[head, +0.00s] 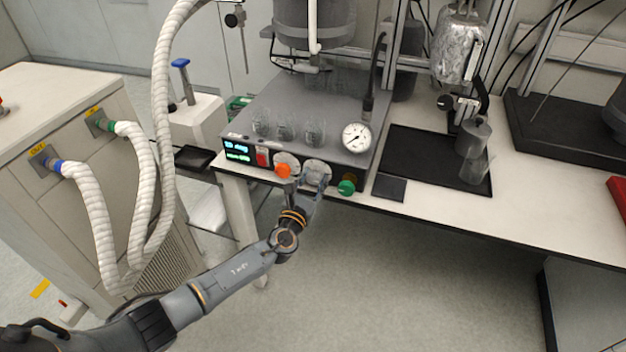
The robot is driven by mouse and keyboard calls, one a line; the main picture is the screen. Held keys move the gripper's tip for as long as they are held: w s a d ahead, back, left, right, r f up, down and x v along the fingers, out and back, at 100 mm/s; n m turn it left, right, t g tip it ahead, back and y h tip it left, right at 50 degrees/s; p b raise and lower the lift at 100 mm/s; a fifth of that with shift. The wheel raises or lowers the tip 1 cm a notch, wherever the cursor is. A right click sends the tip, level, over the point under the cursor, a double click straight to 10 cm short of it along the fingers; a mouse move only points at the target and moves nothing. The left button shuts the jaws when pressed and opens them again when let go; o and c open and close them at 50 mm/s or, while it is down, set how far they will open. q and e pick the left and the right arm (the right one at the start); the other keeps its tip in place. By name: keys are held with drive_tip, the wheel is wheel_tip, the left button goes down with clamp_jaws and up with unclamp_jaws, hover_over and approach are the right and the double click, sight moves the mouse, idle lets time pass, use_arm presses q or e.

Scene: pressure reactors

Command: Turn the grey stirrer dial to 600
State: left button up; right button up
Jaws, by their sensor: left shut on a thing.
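The grey control box (290,105) stands on the bench with its dials along the front face. A pale round scale plate (317,167) sits between the orange dial (283,170) and the green knob (346,187). My left gripper (314,182) is at this middle plate, shut on the grey stirrer dial, which its fingers mostly hide. The dial's pointer and numbers cannot be read. A small lit display (237,152) is at the front left of the box; its digits are too small to read surely. My right gripper is not in view.
A red switch (262,157) is left of the orange dial. A pressure gauge (356,137) and glassware (286,128) stand on the box. A black tray (425,160) with a metal vessel lies to the right. White hoses (160,130) rise at left.

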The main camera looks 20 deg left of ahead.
use_arm(q)
drive_tip(key=o, duration=1.2)
drive_tip(key=shift+c, duration=0.2)
drive_tip(key=s, duration=1.2)
drive_tip(key=shift+a, duration=0.2)
drive_tip(key=s+a+f+n+g+y, duration=0.1)
drive_tip(key=s+a+f+n+g, duration=0.35)
drive_tip(key=f, duration=0.65)
drive_tip(key=s+a+f+n+g+y, duration=0.1)
drive_tip(key=s+f+n+g, duration=0.1)
drive_tip(key=s+f+n, duration=0.7)
drive_tip(key=s+a+f+n+g, duration=0.2)
drive_tip(key=f+n+g, duration=0.15)
drive_tip(key=f, duration=0.85)
drive_tip(key=s+d+f+n+g, duration=0.1)
drive_tip(key=s+f+n, duration=0.4)
drive_tip(key=s, duration=0.6)
drive_tip(key=s+d+f+n+g+h, duration=0.1)
drive_tip(key=s+f+n, duration=0.4)
drive_tip(key=s, duration=0.6)
drive_tip(key=s+d+f+n+g, duration=0.2)
drive_tip(key=s+f+n+g, duration=0.3)
drive_tip(key=s+n, duration=0.4)
drive_tip(key=shift+s+d+f, duration=0.15)
drive_tip(key=shift+s+f, duration=0.4)
drive_tip(key=shift+s, duration=0.45)
